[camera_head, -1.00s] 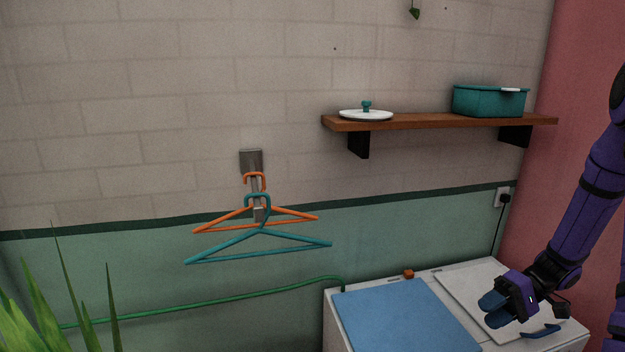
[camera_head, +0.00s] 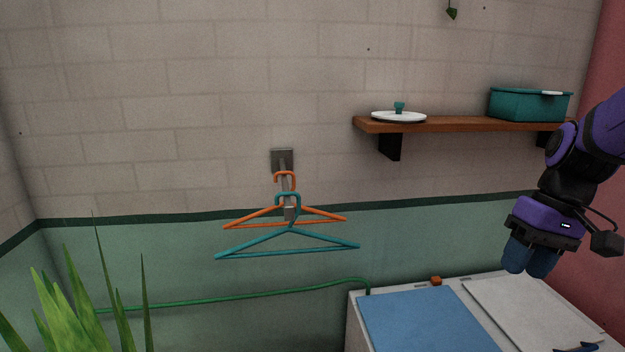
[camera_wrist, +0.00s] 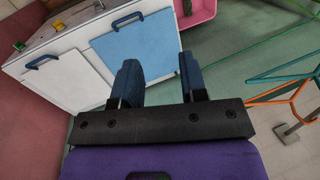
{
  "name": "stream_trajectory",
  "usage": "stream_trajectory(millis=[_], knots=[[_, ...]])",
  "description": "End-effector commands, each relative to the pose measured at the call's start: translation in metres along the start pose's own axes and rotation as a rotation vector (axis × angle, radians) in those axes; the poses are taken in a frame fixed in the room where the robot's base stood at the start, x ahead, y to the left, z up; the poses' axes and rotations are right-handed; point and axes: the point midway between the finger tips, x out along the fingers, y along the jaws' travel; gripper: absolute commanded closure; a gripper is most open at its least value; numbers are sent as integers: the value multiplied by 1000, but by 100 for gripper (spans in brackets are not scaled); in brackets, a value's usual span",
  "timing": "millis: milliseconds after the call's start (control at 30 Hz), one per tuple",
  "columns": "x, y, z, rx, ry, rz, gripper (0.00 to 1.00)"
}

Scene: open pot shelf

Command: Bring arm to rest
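My gripper (camera_head: 529,264) is at the right of the head view, pointing down, in front of the wall and above the white cabinet (camera_head: 355,325). In the wrist view my gripper (camera_wrist: 160,78) shows two blue fingers apart with nothing between them. It touches nothing that I can see. My purple arm comes in from the right edge.
A wooden shelf (camera_head: 455,125) holds a white lid (camera_head: 399,116) and a teal box (camera_head: 530,105). Orange (camera_head: 325,213) and teal (camera_head: 325,241) hangers hang on a wall hook. A plant (camera_head: 65,315) stands at lower left. A pink tub (camera_wrist: 205,10) shows in the wrist view.

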Motion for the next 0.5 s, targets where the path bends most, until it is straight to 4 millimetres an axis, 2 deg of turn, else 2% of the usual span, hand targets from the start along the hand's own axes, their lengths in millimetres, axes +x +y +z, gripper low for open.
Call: stream_trajectory(millis=[200, 500], knots=[[-26, -28, 29, -22, 139, 129, 61], [-54, -54, 71, -37, 362, 241, 61]])
